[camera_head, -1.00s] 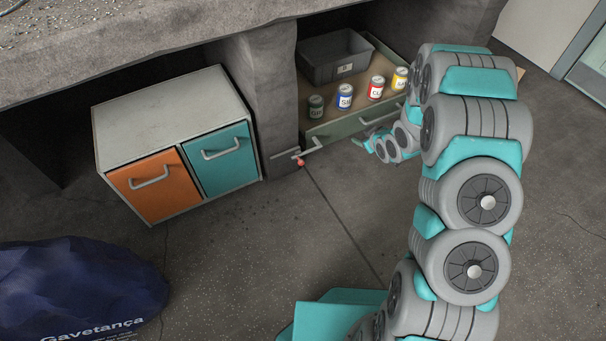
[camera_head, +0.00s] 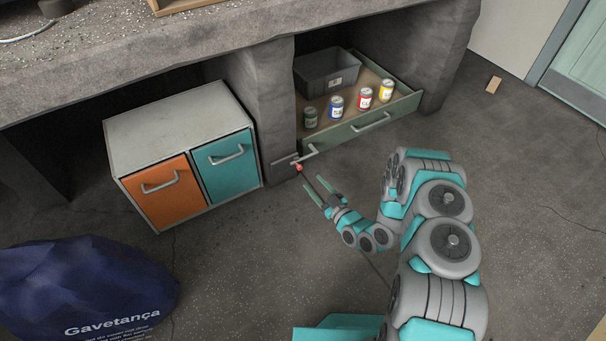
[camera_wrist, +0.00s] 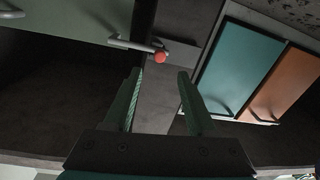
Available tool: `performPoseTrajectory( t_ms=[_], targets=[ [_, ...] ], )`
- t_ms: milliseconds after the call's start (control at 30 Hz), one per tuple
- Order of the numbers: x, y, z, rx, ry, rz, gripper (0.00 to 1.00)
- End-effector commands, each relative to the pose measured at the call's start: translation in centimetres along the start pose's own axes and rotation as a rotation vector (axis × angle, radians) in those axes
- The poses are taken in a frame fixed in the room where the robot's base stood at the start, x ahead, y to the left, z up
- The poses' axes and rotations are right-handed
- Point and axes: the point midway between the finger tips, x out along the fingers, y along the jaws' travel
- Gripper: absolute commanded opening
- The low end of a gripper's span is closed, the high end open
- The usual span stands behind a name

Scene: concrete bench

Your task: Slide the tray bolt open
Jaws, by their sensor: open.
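The tray bolt (camera_head: 309,154) is a grey metal rod with a red knob (camera_head: 299,167), mounted low at the foot of the concrete pillar, beside the front of the green pull-out tray (camera_head: 345,133). In the wrist view the bolt (camera_wrist: 135,44) lies across the upper middle, and its red knob (camera_wrist: 161,58) shows beyond and between my fingertips. My gripper (camera_head: 318,190) is open and empty, just in front of and below the knob, apart from it. Its two green fingers also show in the wrist view (camera_wrist: 159,75). Nothing hides the knob.
The tray holds a grey bin (camera_head: 328,72) and several cans, such as a red one (camera_head: 364,99). A white cabinet (camera_head: 180,106) with an orange and a teal drawer stands left of the pillar. A blue bag (camera_head: 75,290) lies front left.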

Motion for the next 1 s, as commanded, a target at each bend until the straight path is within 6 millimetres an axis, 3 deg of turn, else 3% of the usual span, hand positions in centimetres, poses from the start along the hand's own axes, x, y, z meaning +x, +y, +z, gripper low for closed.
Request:
performPoseTrajectory(
  t_ms=[600, 1000],
  targets=[
    [7.0, -0.1, 0.0, -0.002, 0.001, -0.002, 0.57],
    [7.6, 0.0, 0.0, -0.001, 0.0, 0.001, 0.56]
  ],
)
